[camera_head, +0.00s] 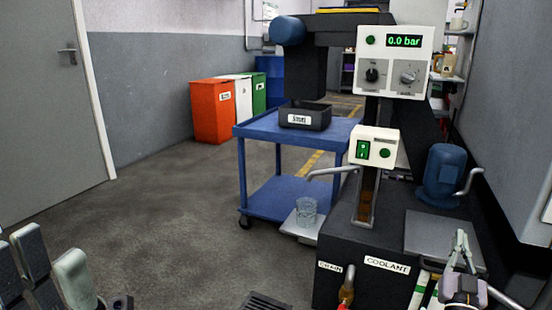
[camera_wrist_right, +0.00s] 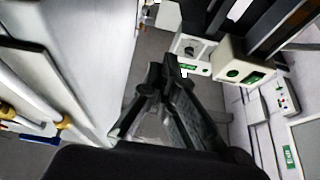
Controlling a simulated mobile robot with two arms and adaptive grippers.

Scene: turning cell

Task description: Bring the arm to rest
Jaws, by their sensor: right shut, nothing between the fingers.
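My right gripper (camera_head: 461,243) is at the lower right of the head view, above the dark coolant unit (camera_head: 385,283) and in front of its flat grey top plate. Its fingers point up and are together, with nothing between them. In the right wrist view its fingertips (camera_wrist_right: 166,72) meet in the middle, with grey floor behind them. Grey, finger-like pads (camera_head: 72,278) stand close at the lower left of the head view. They look like part of my left gripper, cut off by the edge; its opening is unclear.
A blue cart (camera_head: 270,128) carries a black bin (camera_head: 304,116). A clear beaker (camera_head: 306,212) stands on a small ledge by the coolant unit. A blue motor (camera_head: 445,170) and control boxes (camera_head: 374,147) rise near my right gripper. Open floor (camera_head: 180,220) lies left.

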